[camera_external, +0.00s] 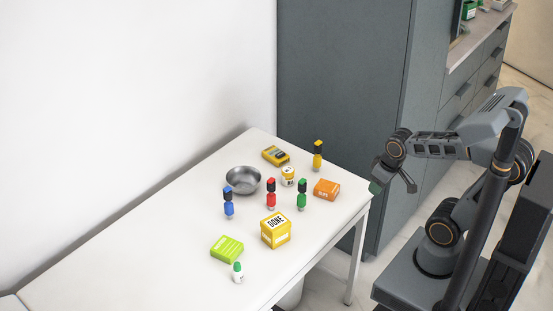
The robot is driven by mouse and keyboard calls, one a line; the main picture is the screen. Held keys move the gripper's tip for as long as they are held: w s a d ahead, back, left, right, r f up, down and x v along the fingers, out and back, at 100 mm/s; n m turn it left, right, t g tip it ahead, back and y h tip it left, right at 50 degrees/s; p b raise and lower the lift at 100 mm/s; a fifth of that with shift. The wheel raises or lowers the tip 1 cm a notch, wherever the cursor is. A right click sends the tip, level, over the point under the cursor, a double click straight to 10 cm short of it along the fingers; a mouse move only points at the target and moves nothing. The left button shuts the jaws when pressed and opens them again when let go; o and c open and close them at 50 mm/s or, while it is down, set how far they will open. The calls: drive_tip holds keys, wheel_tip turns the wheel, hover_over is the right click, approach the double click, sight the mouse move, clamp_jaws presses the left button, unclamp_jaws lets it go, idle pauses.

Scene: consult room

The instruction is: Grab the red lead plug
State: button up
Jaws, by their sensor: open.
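The red lead plug (271,194) stands upright near the middle of the group of objects on the white table (180,215). My gripper (394,186) is open and empty. It hangs beyond the table's right edge, well apart from the red plug.
A metal bowl (243,180) stands behind the red plug. A yellow box marked DONE (275,231) sits in front. An orange box (327,189), a small jar (288,176), a yellow device (276,156), a green box (227,249) and a white bottle (238,273) stand around. The table's left part is clear.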

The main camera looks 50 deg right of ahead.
drive_tip(key=o, duration=0.4)
drive_tip(key=shift+c, duration=0.2)
